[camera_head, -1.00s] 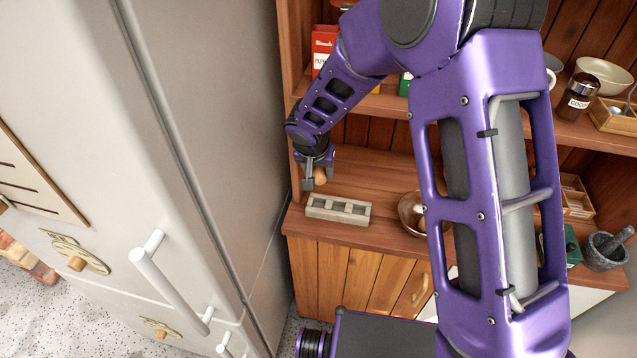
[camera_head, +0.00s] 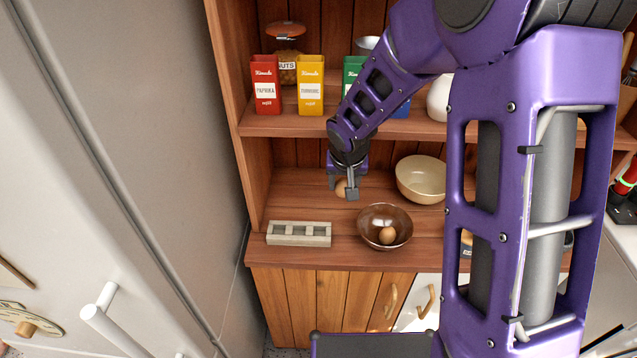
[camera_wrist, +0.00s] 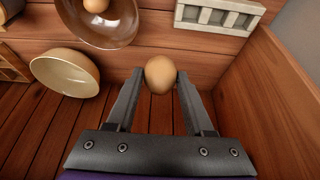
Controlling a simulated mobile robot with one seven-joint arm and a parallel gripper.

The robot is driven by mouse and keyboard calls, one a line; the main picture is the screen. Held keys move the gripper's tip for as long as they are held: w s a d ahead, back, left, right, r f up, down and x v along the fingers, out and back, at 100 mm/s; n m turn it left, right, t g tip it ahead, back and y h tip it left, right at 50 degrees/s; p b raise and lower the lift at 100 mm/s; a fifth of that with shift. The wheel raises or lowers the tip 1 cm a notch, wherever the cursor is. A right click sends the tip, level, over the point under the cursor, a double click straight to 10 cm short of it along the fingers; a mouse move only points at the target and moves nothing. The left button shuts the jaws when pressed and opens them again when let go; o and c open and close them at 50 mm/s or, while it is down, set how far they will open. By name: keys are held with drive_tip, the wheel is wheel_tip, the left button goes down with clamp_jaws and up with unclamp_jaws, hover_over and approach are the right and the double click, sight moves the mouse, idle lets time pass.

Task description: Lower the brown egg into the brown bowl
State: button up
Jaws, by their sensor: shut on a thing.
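My gripper (camera_head: 345,188) is shut on a brown egg (camera_head: 341,187), held above the wooden counter. In the wrist view the egg (camera_wrist: 160,74) sits between the two fingertips (camera_wrist: 160,78). The brown bowl (camera_head: 366,238), glossy and see-through, stands on the counter to the right of and nearer than my gripper. Another brown egg (camera_head: 387,235) lies inside it. In the wrist view the brown bowl (camera_wrist: 125,35) is at the upper left, apart from the held egg.
A grey egg holder with empty slots (camera_head: 299,234) lies left of the brown bowl. A cream bowl (camera_head: 421,178) stands behind it to the right. A shelf above holds a red box (camera_head: 265,86) and a yellow box (camera_head: 310,86). The cupboard's side wall (camera_head: 232,130) bounds the left.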

drive_tip(key=d+f, duration=0.4)
drive_tip(key=d, duration=0.7)
drive_tip(key=shift+w+d, duration=0.2)
drive_tip(key=shift+w, duration=0.1)
drive_tip(key=shift+f, duration=0.1)
drive_tip(key=shift+w, duration=0.3)
drive_tip(key=shift+f, duration=0.1)
drive_tip(key=shift+f+b, duration=2.5)
drive_tip(key=shift+f, duration=0.1)
drive_tip(key=shift+f+b, duration=2.3)
drive_tip(key=shift+f, duration=0.25)
drive_tip(key=o, duration=0.9)
drive_tip(key=shift+c, duration=0.2)
drive_tip(key=p+v, duration=0.5)
drive_tip(key=v, duration=1.2)
drive_tip(key=shift+s+r, duration=0.15)
drive_tip(key=shift+r, duration=0.05)
